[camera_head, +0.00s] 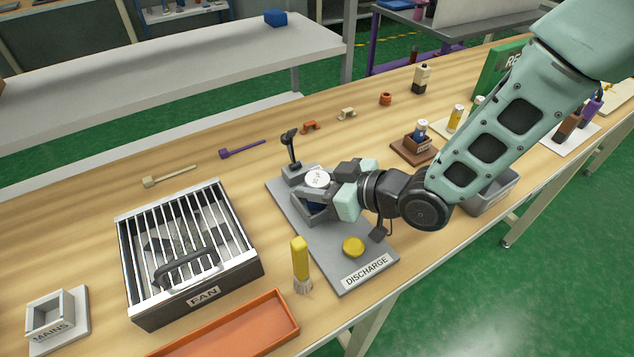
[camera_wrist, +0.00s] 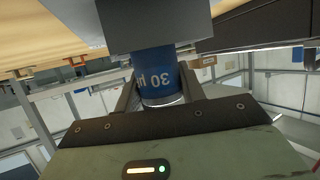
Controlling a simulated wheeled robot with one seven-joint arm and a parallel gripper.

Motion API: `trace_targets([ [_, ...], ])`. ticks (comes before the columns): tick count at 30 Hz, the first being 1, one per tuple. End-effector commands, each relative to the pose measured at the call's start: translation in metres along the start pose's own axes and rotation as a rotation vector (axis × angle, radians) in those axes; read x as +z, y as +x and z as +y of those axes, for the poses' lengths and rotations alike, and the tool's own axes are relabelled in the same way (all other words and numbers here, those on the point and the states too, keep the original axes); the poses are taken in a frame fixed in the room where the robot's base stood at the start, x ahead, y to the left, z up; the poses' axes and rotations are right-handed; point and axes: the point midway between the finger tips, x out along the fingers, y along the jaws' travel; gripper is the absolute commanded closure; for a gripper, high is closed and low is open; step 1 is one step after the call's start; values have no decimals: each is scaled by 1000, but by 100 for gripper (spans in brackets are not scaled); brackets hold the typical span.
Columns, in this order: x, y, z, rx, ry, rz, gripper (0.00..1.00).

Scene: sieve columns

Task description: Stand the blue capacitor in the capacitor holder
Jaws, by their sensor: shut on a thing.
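A blue capacitor with a pale top (camera_head: 317,179) is upright in my gripper (camera_head: 330,192) over the grey discharge board.
The discharge board (camera_head: 375,262) carries a black lever (camera_head: 291,148) and a yellow button (camera_head: 353,247). A barred FAN box (camera_head: 140,278) stands left. A yellow-handled brush (camera_head: 300,262) and an orange tray (camera_head: 235,330) are in front.

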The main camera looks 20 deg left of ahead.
Motion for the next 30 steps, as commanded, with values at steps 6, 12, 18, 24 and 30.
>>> trace_targets([
  [6,2,1,0,1,-1,2,86],
  [12,7,3,0,1,-1,2,86],
  [18,5,2,0,1,-1,1,39],
  [24,3,2,0,1,-1,1,39],
  [30,2,-19,2,3,-1,0,39],
])
